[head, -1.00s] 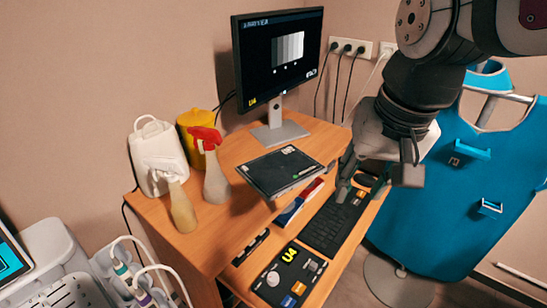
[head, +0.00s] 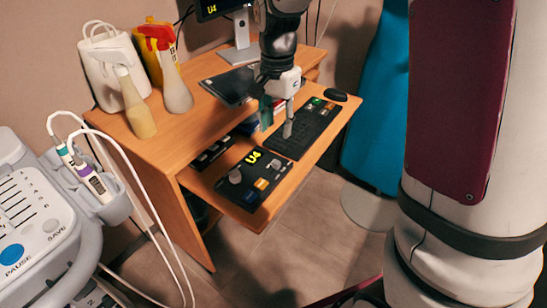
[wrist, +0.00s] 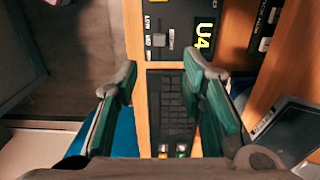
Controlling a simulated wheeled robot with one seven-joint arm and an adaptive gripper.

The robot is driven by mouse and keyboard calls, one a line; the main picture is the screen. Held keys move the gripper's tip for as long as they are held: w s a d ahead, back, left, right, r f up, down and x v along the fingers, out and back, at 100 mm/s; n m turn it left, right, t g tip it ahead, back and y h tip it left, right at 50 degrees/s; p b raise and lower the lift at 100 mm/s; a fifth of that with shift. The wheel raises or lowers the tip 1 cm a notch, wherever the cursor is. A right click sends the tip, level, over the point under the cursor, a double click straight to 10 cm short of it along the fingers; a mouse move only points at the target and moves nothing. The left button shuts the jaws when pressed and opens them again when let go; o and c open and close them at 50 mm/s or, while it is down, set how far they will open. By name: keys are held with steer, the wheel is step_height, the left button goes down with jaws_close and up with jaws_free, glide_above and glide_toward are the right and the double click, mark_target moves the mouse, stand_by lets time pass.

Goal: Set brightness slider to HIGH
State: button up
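A black control panel (head: 236,192) with a yellow U4 mark lies on the desk's lower shelf, with a knob and orange and blue buttons. In the wrist view the panel (wrist: 180,12) is at the top. A small grey slider knob (wrist: 158,40) sits beside a column of small labels there. It looks near the middle label, but the lettering is too small to be sure. My gripper (head: 277,120) is open and empty above the keyboard, apart from the panel. In the wrist view its green-padded fingers (wrist: 157,82) are spread, with the keyboard between and below them.
The keyboard (head: 308,128) and mouse (head: 335,95) share the shelf. A dark tablet (head: 230,86) lies on the desktop above. Two spray bottles (head: 135,108) stand at its left. A console with probes (head: 95,182) stands at the left. The floor before the desk is clear.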

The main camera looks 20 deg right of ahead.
mark_target(277, 162)
step_height(277, 162, down, 12)
steer(key=b, duration=0.3)
steer(key=shift+c, duration=0.6)
jaws_close()
